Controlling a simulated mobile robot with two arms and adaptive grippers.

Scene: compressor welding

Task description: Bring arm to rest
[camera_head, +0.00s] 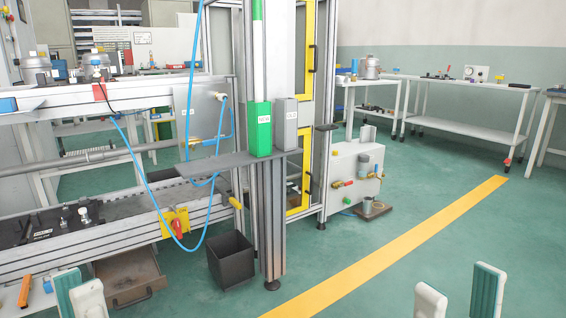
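My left gripper (78,293) shows at the bottom left, in front of the lower bench rail. Its two pale fingertips overlap in this view, so the gap between them is unclear. I see nothing held in it. My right gripper (458,295) shows at the bottom right over the green floor. Its two pale fingertips stand apart, with only floor visible between them. The arms behind both grippers are out of view.
A two-level workstation (130,95) with blue hoses fills the left. A post carries a green box (258,129) and a grey box (285,125). A black bin (231,260) stands on the floor. White tables (465,84) line the back right. Floor around the yellow line (400,243) is clear.

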